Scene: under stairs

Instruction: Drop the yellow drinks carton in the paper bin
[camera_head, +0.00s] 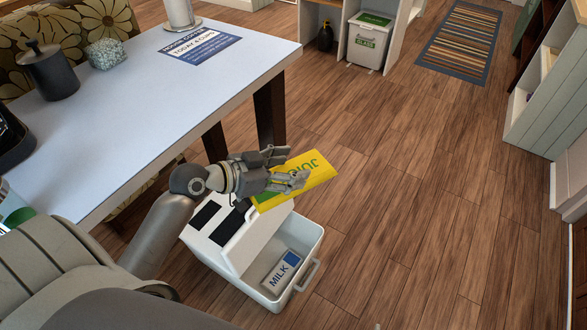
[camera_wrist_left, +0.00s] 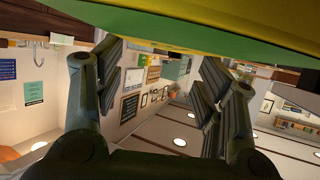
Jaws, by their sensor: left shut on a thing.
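The yellow drinks carton (camera_head: 312,178) has green "JUICE" lettering, partly covered by my fingers. My left gripper (camera_head: 290,167) is shut on it and holds it tilted in the air beside the table. In the left wrist view, the carton's yellow and green side (camera_wrist_left: 220,30) spans the top, beyond the two fingers (camera_wrist_left: 160,95). In the head view, an open white bin (camera_head: 312,255) stands on the floor below the gripper, with a carton marked "MILK" (camera_head: 282,272) inside its front part. I cannot read a paper label on it. My right gripper is out of view.
The white table (camera_head: 130,110) fills the left, bearing a dark pot (camera_head: 50,72), a grey stone-like block (camera_head: 106,54) and a printed sign (camera_head: 200,45). Another lidded bin (camera_head: 368,42) with a green label stands at the back. Wooden floor (camera_head: 410,200) is clear on the right.

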